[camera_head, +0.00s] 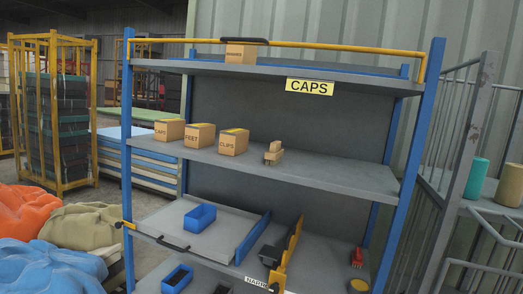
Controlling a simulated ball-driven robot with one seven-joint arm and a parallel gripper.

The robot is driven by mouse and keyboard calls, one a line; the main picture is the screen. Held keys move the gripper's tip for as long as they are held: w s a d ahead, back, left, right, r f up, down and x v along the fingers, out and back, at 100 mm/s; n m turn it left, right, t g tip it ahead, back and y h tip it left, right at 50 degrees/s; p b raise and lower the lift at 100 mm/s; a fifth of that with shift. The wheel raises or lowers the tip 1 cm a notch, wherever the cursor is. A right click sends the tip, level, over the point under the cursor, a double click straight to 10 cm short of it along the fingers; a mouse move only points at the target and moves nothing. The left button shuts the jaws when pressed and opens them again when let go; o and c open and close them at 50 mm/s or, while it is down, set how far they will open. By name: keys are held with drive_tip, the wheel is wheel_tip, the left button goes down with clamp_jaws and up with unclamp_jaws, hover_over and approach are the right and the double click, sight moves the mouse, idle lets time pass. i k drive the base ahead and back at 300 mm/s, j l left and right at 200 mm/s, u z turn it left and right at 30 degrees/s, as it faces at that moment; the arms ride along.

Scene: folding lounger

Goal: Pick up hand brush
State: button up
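No hand brush can be made out for certain. A small tan wooden piece (273,153) with a raised stub sits on the middle shelf, right of the boxes; it could be the brush, but it is too small to tell. A small red item (357,258) stands on the lower shelf at the right; its kind is also unclear. My gripper is not in view.
A blue-post shelf rack (290,168) fills the middle, with a yellow rail (330,46) across its top. Cardboard boxes (199,135) stand on the middle shelf. A blue bin (200,217) sits on the tray below. Metal railings (470,130) stand right; coloured sacks (60,225) lie left.

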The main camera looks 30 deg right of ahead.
sight(272, 157)
drive_tip(key=i+j+z, duration=0.1)
drive_tip(key=i+z, duration=0.2)
drive_tip(key=i+j+z, duration=0.3)
drive_tip(key=i, duration=0.25)
drive_tip(key=i+j+z, duration=0.15)
drive_tip(key=i+z, duration=0.15)
drive_tip(key=i+j+z, duration=0.2)
drive_tip(key=i+z, duration=0.2)
drive_tip(key=i+j+z, duration=0.55)
drive_tip(key=z, duration=0.25)
drive_tip(key=i+j+z, duration=0.2)
drive_tip(key=j+z, duration=0.2)
drive_tip(key=j, duration=0.15)
drive_tip(key=i+j+z, duration=0.1)
drive_tip(key=j, duration=0.2)
drive_tip(key=i+j+z, duration=0.1)
drive_tip(key=j, duration=0.15)
drive_tip(key=i+j+z, duration=0.1)
drive_tip(key=j, duration=0.2)
